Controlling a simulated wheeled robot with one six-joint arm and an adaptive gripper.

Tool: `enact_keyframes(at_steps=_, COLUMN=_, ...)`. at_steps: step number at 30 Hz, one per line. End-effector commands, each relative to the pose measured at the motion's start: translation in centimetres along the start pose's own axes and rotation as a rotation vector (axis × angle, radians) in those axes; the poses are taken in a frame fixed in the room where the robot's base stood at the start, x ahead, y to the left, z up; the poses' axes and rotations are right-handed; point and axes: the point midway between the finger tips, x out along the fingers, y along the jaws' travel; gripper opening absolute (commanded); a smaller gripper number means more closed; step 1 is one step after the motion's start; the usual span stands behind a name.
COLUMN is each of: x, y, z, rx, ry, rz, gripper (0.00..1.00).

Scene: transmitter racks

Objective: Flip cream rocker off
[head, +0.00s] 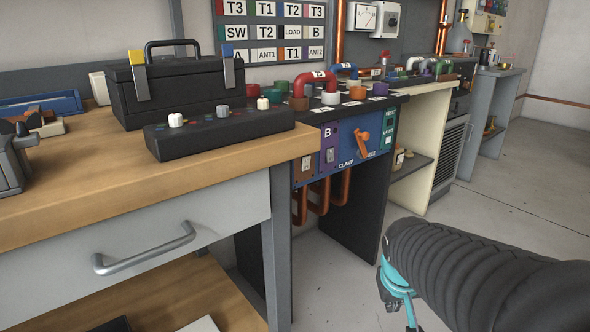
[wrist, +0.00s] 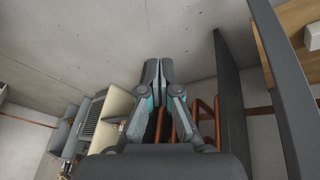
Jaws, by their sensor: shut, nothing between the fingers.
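A blue control panel (head: 355,145) marked B, CLAMP and FREE is on the front of the dark bench, with an orange lever (head: 361,143). Two small light switch-like pieces sit at its left, one on a brown strip (head: 306,163) and one on a purple strip (head: 330,155). I cannot tell which, if either, is the cream rocker, or its position. My gripper (wrist: 158,72) is shut and empty in the wrist view, apart from the panel.
Copper pipes (head: 322,195) hang under the panel. A wooden workbench (head: 90,195) with a drawer handle (head: 145,250) stands at left, bearing a black toolbox (head: 185,90). A cream bench (head: 415,160) stands beyond. The grey floor (head: 510,200) at right is clear.

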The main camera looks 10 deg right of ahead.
Motion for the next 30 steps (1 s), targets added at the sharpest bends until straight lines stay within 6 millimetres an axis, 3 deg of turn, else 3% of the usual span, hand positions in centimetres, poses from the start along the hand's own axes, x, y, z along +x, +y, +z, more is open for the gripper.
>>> enact_keyframes(at_steps=1, x=1.4, y=0.9, z=-1.1, rx=-0.019, ry=0.014, rz=0.021, gripper=0.0)
enact_keyframes(at_steps=9, x=7.0, y=5.9, z=-8.9, rx=-0.228, ry=0.197, rz=0.138, gripper=0.0)
enact_keyframes(at_steps=15, x=10.0, y=8.0, z=-15.0, rx=-0.446, ry=0.379, rz=0.207, gripper=0.0)
enact_keyframes(at_steps=23, x=11.5, y=7.9, z=-21.8, rx=-0.748, ry=0.647, rz=0.273, gripper=0.0)
enact_keyframes(at_steps=30, x=9.9, y=5.0, z=-26.6, rx=-1.027, ry=0.94, rz=0.322, gripper=0.0)
